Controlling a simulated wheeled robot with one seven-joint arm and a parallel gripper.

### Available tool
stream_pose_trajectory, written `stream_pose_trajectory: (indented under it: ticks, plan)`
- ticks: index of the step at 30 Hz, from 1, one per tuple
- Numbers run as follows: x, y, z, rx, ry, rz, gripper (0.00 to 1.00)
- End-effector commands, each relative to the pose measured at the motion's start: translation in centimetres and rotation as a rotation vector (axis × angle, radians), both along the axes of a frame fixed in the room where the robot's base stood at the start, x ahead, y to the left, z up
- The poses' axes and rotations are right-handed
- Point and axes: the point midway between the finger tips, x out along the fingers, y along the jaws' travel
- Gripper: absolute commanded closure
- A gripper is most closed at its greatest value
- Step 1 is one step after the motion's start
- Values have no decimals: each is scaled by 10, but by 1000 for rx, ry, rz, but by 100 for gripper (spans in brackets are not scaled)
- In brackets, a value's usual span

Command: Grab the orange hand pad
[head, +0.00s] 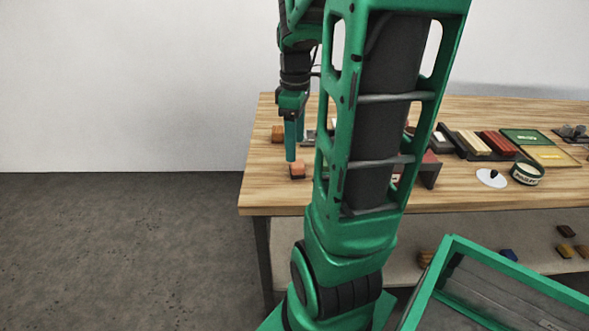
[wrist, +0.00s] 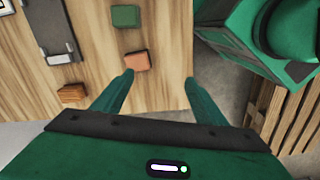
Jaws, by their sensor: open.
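The orange hand pad (head: 297,171) is a small block with a salmon-orange top, lying on the left part of the wooden table. In the wrist view the orange pad (wrist: 137,62) lies just beyond the fingertips, nearer the left finger. My gripper (head: 295,149) points down close to the pad, with its green fingers apart. In the wrist view my gripper (wrist: 158,77) has nothing between its fingers. Whether a finger touches the pad is not clear.
A brown-orange block (head: 278,133) lies farther back on the table (head: 270,195); a green block (wrist: 125,16) shows in the wrist view. A grey metal tool (wrist: 55,28) lies nearby. A tin (head: 527,174) and several bars stand to the right. My arm hides the table's middle.

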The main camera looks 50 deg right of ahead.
Motion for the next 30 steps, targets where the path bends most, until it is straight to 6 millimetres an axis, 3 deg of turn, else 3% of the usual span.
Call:
stream_pose_trajectory:
  ticks: [3,9,21,30]
  plan:
    - [14,-27,-5,5,1,162,34]
    - [25,-48,-10,9,-3,318,34]
    - [27,-49,-58,11,-3,343,34]
    - [27,-46,-82,11,-2,341,34]
